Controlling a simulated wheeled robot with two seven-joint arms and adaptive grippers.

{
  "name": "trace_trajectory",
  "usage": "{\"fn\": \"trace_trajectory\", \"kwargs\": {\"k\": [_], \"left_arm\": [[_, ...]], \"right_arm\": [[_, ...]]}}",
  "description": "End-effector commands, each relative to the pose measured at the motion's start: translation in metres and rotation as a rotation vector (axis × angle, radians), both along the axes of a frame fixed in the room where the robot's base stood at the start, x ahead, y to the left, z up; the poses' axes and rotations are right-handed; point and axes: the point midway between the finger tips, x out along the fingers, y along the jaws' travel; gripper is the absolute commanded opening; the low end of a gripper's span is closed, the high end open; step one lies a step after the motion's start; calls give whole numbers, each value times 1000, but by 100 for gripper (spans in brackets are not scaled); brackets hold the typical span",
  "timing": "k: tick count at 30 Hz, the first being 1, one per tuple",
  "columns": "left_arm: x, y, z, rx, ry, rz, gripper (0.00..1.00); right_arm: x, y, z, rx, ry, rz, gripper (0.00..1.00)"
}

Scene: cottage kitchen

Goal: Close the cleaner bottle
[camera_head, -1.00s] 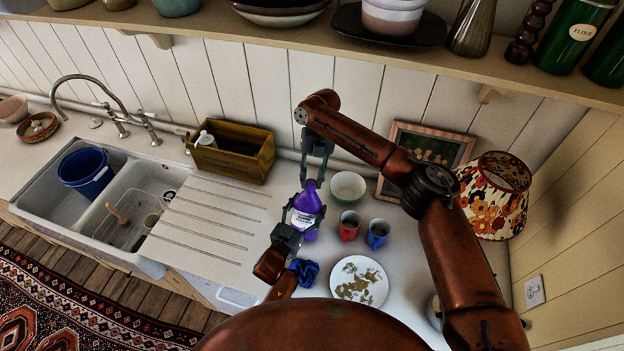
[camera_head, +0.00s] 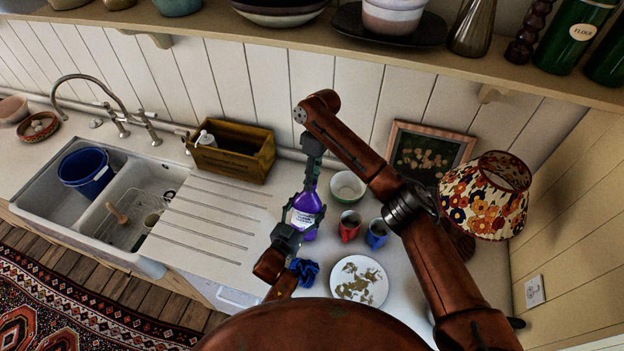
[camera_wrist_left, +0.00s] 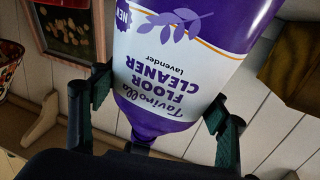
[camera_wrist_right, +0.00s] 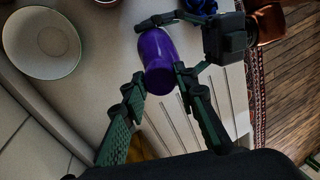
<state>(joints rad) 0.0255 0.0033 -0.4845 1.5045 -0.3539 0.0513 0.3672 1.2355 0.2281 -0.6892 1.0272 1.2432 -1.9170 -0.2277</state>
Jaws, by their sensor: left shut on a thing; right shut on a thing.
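The cleaner bottle (camera_head: 308,203), purple with a white label, stands upright on the worktop. My left gripper (camera_head: 296,222) is shut around its body from the front. In the left wrist view the bottle (camera_wrist_left: 180,65) appears upside down between the two fingers, its label reading floor cleaner. My right gripper (camera_head: 311,180) comes from above with its fingers at the bottle's top and is shut on it. In the right wrist view the purple bottle (camera_wrist_right: 158,62) lies between the fingertips. My right gripper hides the top in the head view, so I cannot make out the cap.
A green-white bowl (camera_head: 348,187), a red mug (camera_head: 349,227), a blue mug (camera_head: 377,234) and a stained plate (camera_head: 359,281) stand close on the right. A blue cloth (camera_head: 304,271) lies in front. A wooden box (camera_head: 232,152) stands behind left; the ribbed drainer (camera_head: 210,220) is clear.

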Motion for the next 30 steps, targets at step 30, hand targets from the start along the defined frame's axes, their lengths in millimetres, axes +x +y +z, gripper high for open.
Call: {"fn": "trace_trajectory", "kwargs": {"k": [30], "left_arm": [[-1,-2,3,-1,-6,-3,1]], "right_arm": [[1,-1,-1,-523,273,-2041,0]]}}
